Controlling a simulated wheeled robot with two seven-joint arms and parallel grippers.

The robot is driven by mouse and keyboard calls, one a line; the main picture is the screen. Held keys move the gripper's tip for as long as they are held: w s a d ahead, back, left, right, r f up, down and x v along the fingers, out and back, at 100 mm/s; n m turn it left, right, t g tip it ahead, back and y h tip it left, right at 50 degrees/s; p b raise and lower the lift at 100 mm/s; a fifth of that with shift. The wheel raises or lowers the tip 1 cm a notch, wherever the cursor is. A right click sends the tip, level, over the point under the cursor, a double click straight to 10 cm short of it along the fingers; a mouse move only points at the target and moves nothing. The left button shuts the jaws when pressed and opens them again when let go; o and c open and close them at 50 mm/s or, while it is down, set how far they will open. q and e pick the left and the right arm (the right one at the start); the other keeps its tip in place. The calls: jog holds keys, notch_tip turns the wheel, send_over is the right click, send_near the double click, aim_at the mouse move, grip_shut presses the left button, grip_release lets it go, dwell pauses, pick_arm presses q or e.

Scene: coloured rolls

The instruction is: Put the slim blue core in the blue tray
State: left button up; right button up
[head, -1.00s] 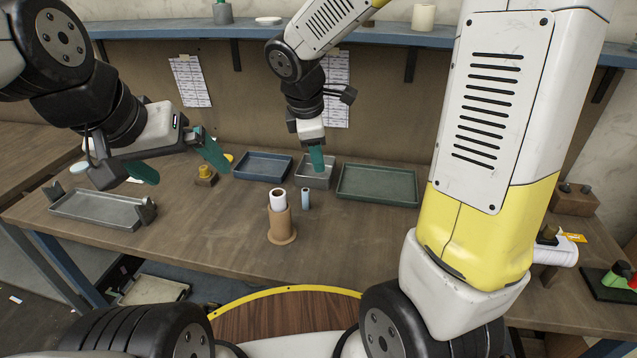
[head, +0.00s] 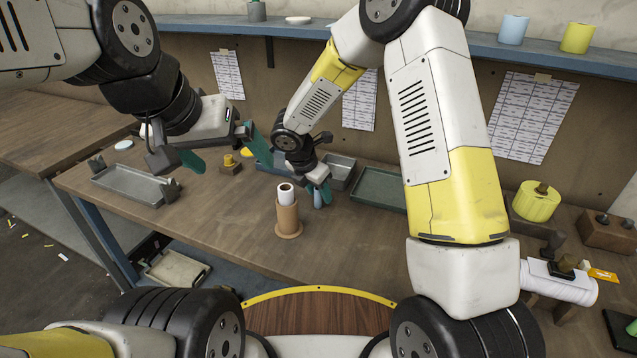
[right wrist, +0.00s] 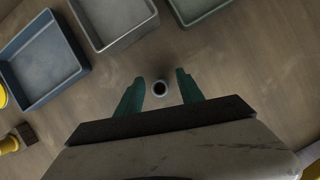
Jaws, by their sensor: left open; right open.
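The slim blue core (head: 318,199) stands upright on the bench, just right of a white roll in a brown holder. In the right wrist view its round open end (right wrist: 160,88) shows between the fingers. My right gripper (head: 319,188) is open, with its teal fingers either side of the core; I cannot tell whether they touch it. The blue tray (head: 264,165) lies behind, partly hidden by my right arm; it looks empty in the right wrist view (right wrist: 40,58). My left gripper (head: 222,150) is open and empty above the bench at left.
The white roll (head: 286,195) in its brown holder (head: 288,218) stands close left of my right gripper. A grey tray (head: 340,170) and a green tray (head: 379,187) lie behind. A metal tray (head: 128,185) sits at left.

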jog(key=shift+x, duration=1)
grip_shut()
jog(key=shift+r, duration=0.1)
